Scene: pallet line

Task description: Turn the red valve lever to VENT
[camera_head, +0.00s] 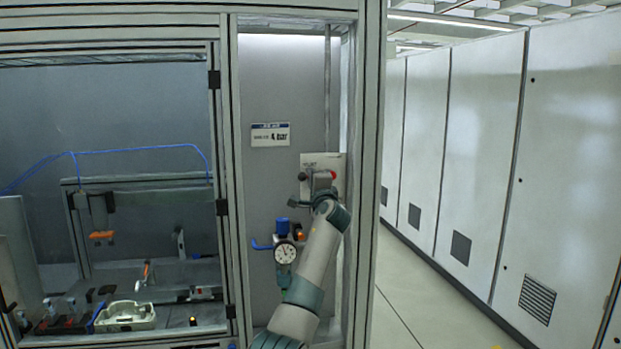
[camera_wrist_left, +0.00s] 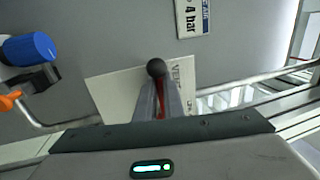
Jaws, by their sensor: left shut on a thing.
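The red valve lever (camera_wrist_left: 161,98) shows in the wrist view between my gripper's two fingers, with its black ball knob (camera_wrist_left: 156,68) sticking out past the fingertips. In the head view, a red part of the valve (camera_head: 333,175) shows just right of my left gripper (camera_head: 312,178). The gripper is shut on the lever. Behind it is a white label plate (camera_head: 320,159); in the wrist view the plate (camera_wrist_left: 113,92) bears the word VENT beside the knob. The fingers hide part of the lever and plate. My right gripper is not in view.
Below the valve are a blue knob (camera_head: 282,226) and a round gauge (camera_head: 286,252), left of my arm. A "4 bar" sign (camera_head: 270,135) is above left. A frame post (camera_head: 368,150) stands close on the right. A white tray (camera_head: 125,317) is in the cell at left.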

